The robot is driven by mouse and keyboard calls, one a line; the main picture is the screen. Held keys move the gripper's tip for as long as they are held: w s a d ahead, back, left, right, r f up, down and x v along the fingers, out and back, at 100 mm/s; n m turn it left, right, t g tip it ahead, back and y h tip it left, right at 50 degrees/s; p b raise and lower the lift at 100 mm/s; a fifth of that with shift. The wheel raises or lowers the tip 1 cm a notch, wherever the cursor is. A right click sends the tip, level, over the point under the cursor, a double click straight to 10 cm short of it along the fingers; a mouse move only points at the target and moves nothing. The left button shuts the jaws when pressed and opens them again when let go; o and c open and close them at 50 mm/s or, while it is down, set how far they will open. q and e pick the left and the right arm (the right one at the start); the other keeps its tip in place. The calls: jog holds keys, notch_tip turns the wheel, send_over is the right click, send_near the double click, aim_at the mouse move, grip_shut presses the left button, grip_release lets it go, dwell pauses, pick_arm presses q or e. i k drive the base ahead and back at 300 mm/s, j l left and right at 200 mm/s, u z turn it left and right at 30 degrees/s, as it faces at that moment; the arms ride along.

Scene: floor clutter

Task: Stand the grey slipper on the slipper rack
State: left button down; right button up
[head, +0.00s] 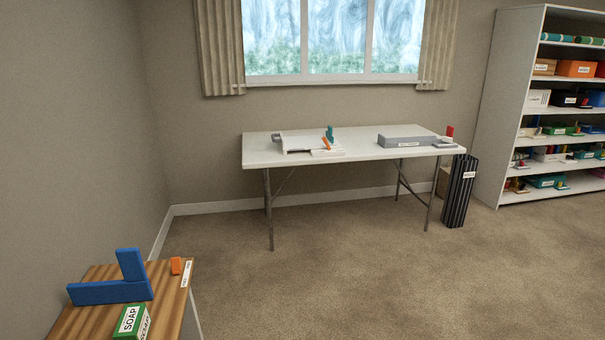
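I cannot make out a grey slipper or a slipper rack for certain in the head view. A long grey block-like thing (408,141) with a small white label lies on the right half of the white folding table (360,153). A white and grey item (300,142) lies on the table's left half, with small teal and orange pieces by it. These are too small to identify. Neither of my grippers is in view.
A wooden-topped stand (98,274) at the lower left holds a blue angled object (112,291), a green soap box (130,321) and a small orange block (176,266). A dark striped bin (459,192) stands beside the table, near a filled shelf unit (511,105). The carpet (340,280) between is clear.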

aim_at(296, 142)
jog(key=i+l+z, duration=0.65)
jog(key=i+j+u, duration=0.15)
jog(key=i+u, duration=0.55)
jog(key=i, duration=0.25)
jog(key=i+u, duration=0.15)
jog(key=i, duration=0.8)
jog(key=i+l+u, duration=0.15)
jog(key=i, duration=0.8)
jog(key=i+u, duration=0.5)
jog(key=i+l+u, duration=0.2)
jog(key=i+u, duration=0.25)
jog(key=i, duration=0.25)
jog(key=i+j+z, duration=0.45)
jog(key=i, duration=0.25)
jog(key=i+j+z, duration=0.1)
jog(key=z, duration=0.4)
jog(key=i+j+z, duration=0.1)
jog(key=j+z, duration=0.2)
jog(key=z, duration=0.15)
jog(key=j+z, duration=0.2)
jog(key=z, duration=0.3)
jog(key=j+z, duration=0.25)
jog(key=z, duration=0.2)
